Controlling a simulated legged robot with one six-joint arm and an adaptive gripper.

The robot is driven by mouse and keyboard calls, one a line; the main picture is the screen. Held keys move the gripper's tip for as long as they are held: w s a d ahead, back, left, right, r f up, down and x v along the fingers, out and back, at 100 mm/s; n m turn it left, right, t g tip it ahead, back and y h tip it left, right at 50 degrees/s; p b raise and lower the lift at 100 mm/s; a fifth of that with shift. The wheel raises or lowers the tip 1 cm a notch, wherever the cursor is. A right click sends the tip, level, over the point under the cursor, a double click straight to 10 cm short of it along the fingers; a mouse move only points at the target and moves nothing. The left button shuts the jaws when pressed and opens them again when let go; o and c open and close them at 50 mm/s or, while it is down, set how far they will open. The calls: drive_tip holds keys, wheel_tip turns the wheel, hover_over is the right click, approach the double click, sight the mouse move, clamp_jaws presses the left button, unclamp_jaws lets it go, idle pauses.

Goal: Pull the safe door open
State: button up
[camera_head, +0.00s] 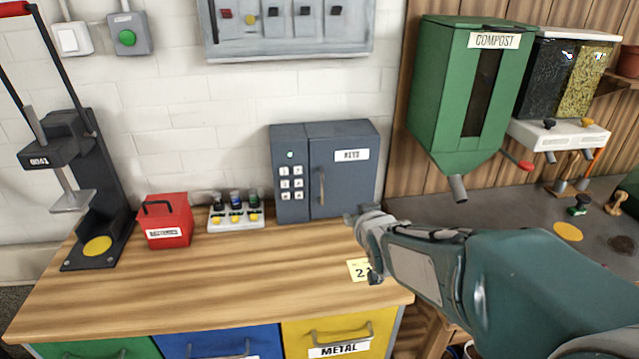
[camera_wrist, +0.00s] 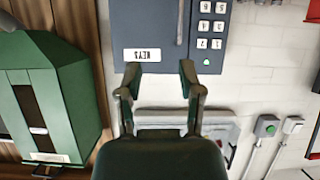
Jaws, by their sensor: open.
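The safe is a dark grey-blue box (camera_head: 290,210) at the back of the wooden workbench, with a keypad (camera_head: 291,183) and a small green light on its left part. Its door (camera_head: 345,190) on the right has a white label and a vertical handle (camera_head: 321,187); the door looks shut. In the wrist view the picture is turned over: the door (camera_wrist: 150,25) and handle (camera_wrist: 179,22) are at the top. My gripper (camera_head: 362,216) is in front of the safe's lower right, apart from the handle. Its two fingers (camera_wrist: 160,70) are spread with nothing between them.
A red box (camera_head: 166,232) and a rack of small bottles (camera_head: 236,217) stand left of the safe. A press (camera_head: 84,210) is at far left. A green compost bin (camera_head: 455,105) hangs to the right. The bench front (camera_head: 200,290) is mostly clear.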

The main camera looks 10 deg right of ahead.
sight(323, 188)
drive_tip(key=w+a+f+t+y, duration=0.1)
drive_tip(key=w+f, duration=0.1)
drive_tip(key=w, duration=0.4)
drive_tip(key=w+a+f+n+t+y, duration=0.1)
drive_tip(key=w+a+t, duration=0.1)
drive_tip(key=w, duration=0.5)
drive_tip(key=w+a+f+t+y, duration=0.1)
drive_tip(key=w+f+t, duration=0.1)
drive_tip(key=w, duration=0.5)
drive_tip(key=shift+a+f, duration=0.2)
drive_tip(key=shift+f, duration=0.15)
clamp_jaws()
